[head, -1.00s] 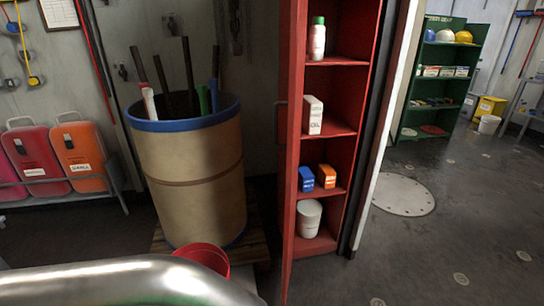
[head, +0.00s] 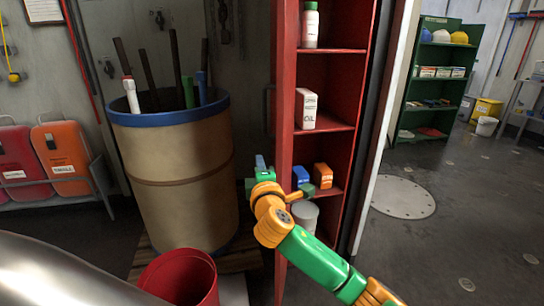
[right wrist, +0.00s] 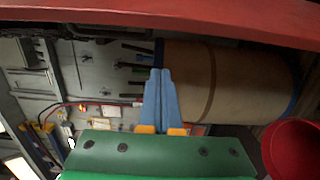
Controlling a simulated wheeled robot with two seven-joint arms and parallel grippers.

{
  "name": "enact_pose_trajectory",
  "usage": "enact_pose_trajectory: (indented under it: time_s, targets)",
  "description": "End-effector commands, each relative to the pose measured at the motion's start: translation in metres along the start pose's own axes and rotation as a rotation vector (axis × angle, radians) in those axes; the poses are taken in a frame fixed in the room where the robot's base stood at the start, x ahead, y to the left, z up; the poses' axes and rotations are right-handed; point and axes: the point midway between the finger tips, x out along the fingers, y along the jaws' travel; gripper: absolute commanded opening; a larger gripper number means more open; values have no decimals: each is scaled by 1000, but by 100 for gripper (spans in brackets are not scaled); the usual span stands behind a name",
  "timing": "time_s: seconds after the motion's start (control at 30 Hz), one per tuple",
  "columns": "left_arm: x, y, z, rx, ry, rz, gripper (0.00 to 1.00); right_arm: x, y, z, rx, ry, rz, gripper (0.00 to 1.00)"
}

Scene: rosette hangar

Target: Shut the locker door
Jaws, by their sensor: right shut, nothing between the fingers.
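The red locker stands open, its shelves (head: 330,129) facing me. Its red door (head: 285,90) shows nearly edge-on at the left side of the opening, with a handle (head: 268,112) on its left face. My right gripper (head: 260,162) reaches across in front of the door's lower part. Its blue fingers are shut and empty, pointing away to the left of the door edge. In the right wrist view the shut fingers (right wrist: 161,72) show below a red strip, likely the door (right wrist: 200,14). I cannot tell whether the gripper touches the door. My left gripper is not in view.
A tan drum (head: 172,185) with rods stands left of the door, a red bucket (head: 182,278) in front of it. A bottle (head: 310,25), cartons and a white tub (head: 305,215) stand on the locker shelves. Shiny curved metal fills the lower left. Floor right of the locker is clear.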

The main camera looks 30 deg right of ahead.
Motion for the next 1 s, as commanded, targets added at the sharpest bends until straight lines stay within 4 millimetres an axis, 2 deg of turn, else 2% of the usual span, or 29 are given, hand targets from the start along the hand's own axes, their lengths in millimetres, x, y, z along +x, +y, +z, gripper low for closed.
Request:
enact_pose_trajectory:
  time_s: [0.1,0.33,0.43,0.63,1.0]
  targets:
    - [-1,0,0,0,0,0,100,25,0,0,0,-2,-2,0]
    - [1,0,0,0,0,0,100,64,0,-1,1,1,-1,0]
    - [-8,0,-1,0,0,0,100,60,2,14,0,1,-1,0]
    - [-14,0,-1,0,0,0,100,53,0,34,2,1,-2,0]
    - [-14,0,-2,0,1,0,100,51,-1,38,3,2,-3,0]
